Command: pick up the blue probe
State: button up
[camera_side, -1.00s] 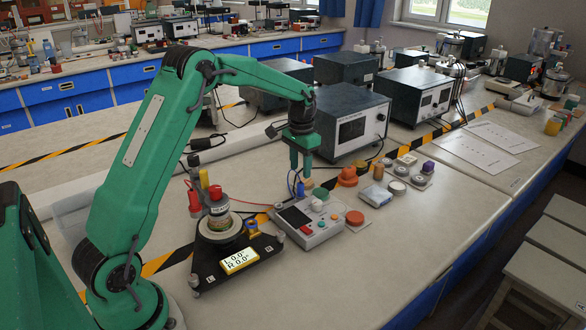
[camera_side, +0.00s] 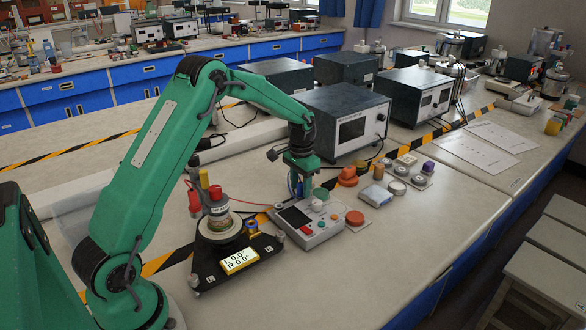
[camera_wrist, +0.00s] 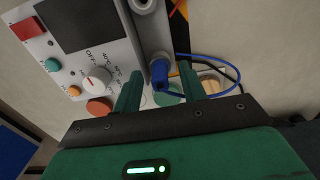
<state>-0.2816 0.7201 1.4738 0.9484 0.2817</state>
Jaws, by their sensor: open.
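The blue probe (camera_wrist: 159,72) stands in a grey holder strip beside the meter, with a blue wire running from it. In the wrist view it is between the two green fingers of my gripper (camera_wrist: 158,82), with gaps on both sides. In the side view my gripper (camera_side: 301,184) points down at the back edge of the meter (camera_side: 312,224), and its fingers hide most of the blue probe (camera_side: 299,188). My gripper is open and holds nothing.
A black stand with a yellow display (camera_side: 239,260) is left of the meter. A dark instrument box (camera_side: 340,120) stands behind. The front right tabletop is clear.

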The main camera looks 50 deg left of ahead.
aim_at(301, 183)
jog(key=shift+c, duration=0.3)
grip_shut()
dwell(0.4)
jog(key=shift+r, duration=0.55)
notch_tip(301, 183, up, 3)
jog(key=shift+r, duration=0.15)
jog(key=s+d+r, duration=0.3)
jog(key=d+r, duration=0.3)
jog(key=d, duration=0.5)
jog(key=shift+d+r, duration=0.15)
jog(key=shift+r, duration=0.1)
jog(key=shift+s, duration=0.1)
